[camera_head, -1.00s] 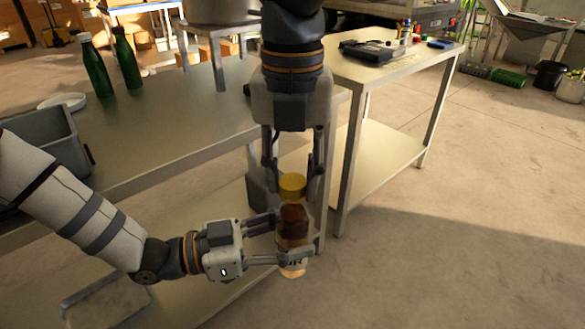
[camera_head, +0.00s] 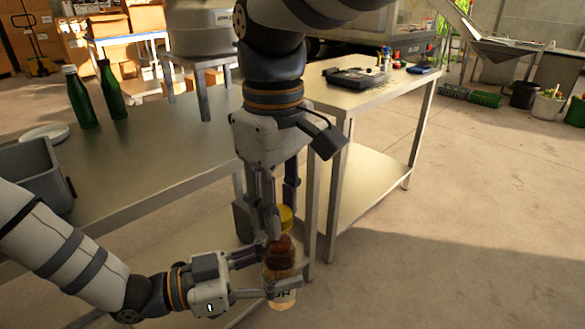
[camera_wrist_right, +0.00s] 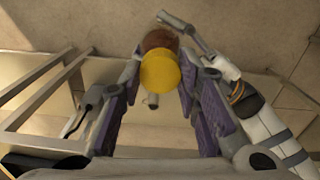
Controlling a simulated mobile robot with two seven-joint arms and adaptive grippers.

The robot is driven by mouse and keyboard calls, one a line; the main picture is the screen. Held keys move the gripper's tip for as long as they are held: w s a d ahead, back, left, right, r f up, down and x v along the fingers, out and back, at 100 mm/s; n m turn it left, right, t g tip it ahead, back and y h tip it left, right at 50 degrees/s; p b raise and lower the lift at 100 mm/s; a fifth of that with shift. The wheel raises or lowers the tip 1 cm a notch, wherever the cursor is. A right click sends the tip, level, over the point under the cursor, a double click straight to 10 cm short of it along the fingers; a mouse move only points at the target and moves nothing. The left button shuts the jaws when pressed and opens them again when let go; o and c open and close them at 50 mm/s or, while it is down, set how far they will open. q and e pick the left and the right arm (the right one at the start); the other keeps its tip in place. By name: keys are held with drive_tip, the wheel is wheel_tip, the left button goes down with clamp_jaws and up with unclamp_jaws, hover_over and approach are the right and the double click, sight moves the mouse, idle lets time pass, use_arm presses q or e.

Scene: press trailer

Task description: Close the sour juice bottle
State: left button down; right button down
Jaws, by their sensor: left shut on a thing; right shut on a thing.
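The sour juice bottle (camera_head: 281,262) is a clear bottle with dark reddish-brown contents and a pale label with dark letters near its base. It stands roughly upright in the air. My left gripper (camera_head: 268,277) is shut around its body from the left. The yellow cap (camera_head: 286,216) is at the top of the bottle, in line with its neck; I cannot tell how tightly it sits. My right gripper (camera_head: 281,213) points down from above and is shut on the cap, one finger partly covering it. The right wrist view shows the cap (camera_wrist_right: 160,72) between the fingers, with the brown bottle (camera_wrist_right: 158,40) behind it.
A metal table (camera_head: 150,160) on the left holds two green bottles (camera_head: 82,97), a white plate (camera_head: 44,134) and a grey bin (camera_head: 38,170). Another metal table (camera_head: 390,90) with a dark device (camera_head: 358,78) stands behind to the right.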

drive_tip(key=c, duration=1.2)
unclamp_jaws()
drive_tip(key=shift+r, duration=0.1)
wheel_tip(320, 180, up, 4)
drive_tip(key=shift+r, duration=0.15)
drive_tip(key=shift+c, duration=0.4)
